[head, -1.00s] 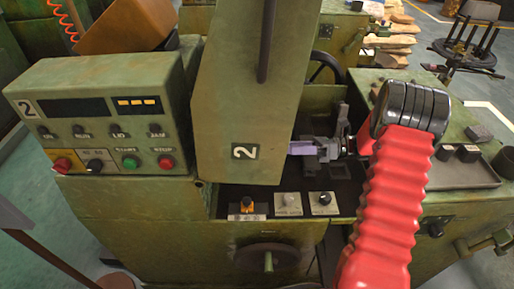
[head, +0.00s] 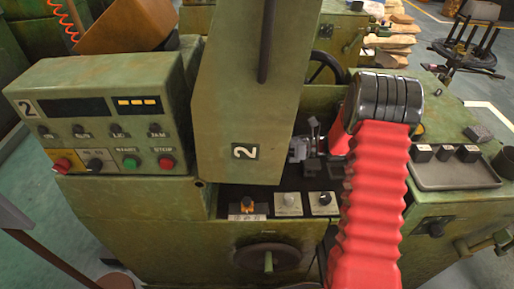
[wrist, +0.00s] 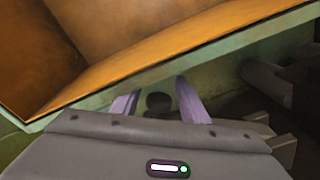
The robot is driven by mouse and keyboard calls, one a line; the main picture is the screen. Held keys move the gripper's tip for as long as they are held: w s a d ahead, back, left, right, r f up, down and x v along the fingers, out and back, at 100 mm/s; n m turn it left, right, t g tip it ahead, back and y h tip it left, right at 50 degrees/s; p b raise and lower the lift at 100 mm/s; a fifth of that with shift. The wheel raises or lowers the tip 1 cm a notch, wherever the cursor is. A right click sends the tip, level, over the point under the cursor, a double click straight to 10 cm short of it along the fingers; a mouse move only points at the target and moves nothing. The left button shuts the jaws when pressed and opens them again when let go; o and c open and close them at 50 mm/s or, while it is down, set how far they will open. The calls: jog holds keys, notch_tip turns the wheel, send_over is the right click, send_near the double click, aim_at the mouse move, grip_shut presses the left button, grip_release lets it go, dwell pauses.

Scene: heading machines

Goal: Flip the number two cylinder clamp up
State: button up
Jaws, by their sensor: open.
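The machine marked 2 (head: 240,120) stands in front of me, its tall green plate hiding part of the work area. My gripper shows in the wrist view (wrist: 156,92), its two purple fingers apart. A dark round knob (wrist: 158,103) shows between the fingers; I cannot tell whether it belongs to the cylinder clamp or whether the fingers touch it. In the head view the fingers are hidden behind the plate, and only grey parts near the wrist show just right of it. I cannot make out the clamp or its position clearly.
A control box (head: 100,115) stands left. Small knobs (head: 288,203) sit below the plate. A grey tray (head: 455,176) lies right.

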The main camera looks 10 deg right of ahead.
grip_shut()
dwell(0.3)
